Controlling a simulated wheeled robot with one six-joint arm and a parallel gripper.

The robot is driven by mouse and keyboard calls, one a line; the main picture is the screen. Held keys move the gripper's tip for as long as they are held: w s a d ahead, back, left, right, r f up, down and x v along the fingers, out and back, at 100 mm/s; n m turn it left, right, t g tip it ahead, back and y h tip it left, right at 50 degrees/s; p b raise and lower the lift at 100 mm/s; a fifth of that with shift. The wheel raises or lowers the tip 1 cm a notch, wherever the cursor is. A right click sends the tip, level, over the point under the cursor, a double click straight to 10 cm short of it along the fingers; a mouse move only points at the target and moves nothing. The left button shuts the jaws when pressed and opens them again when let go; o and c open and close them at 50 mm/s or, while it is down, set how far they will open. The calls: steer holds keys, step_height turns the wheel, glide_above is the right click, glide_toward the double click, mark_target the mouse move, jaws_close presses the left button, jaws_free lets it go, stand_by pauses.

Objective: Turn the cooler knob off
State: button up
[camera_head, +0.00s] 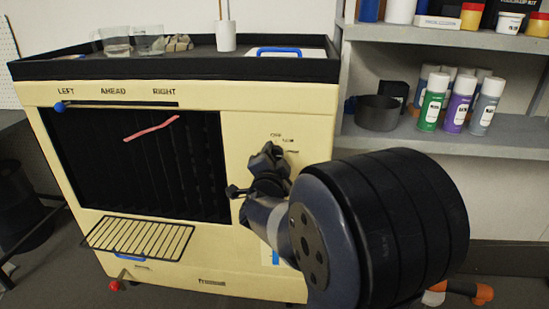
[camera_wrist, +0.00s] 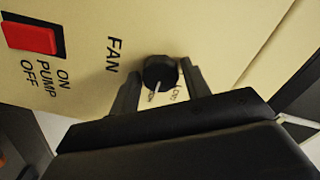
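The cooler (camera_head: 190,272) is a cream cabinet with a dark louvred front. Its round black knob (camera_wrist: 160,73) shows in the wrist view beside the word FAN, with a pale pointer line toward the lower, partly covered labels. I cannot read its exact setting. My gripper (camera_wrist: 162,70) has one finger on each side of the knob, with narrow gaps visible, so it looks open around it. In the head view my gripper (camera_head: 266,163) is at the cooler's right front panel and hides the knob. Small labels, including OFF, show just above it.
A red pump switch (camera_wrist: 30,38) lies left of the knob in the wrist view. A wire rack (camera_head: 138,238) juts out from the cooler's lower front. Shelves (camera_head: 450,138) with spray cans (camera_head: 460,103) and a dark pot (camera_head: 378,112) stand close on the right.

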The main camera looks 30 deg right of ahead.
steer(key=c, duration=0.6)
steer(key=n+p, duration=0.2)
steer(key=n, duration=0.1)
steer(key=n+p, duration=0.2)
steer(key=n, duration=0.2)
steer(key=shift+n, duration=0.3)
steer(key=n+p, duration=0.2)
steer(key=n, duration=0.3)
steer(key=n+p, duration=0.2)
steer(key=n, duration=0.3)
steer(key=shift+n, duration=0.3)
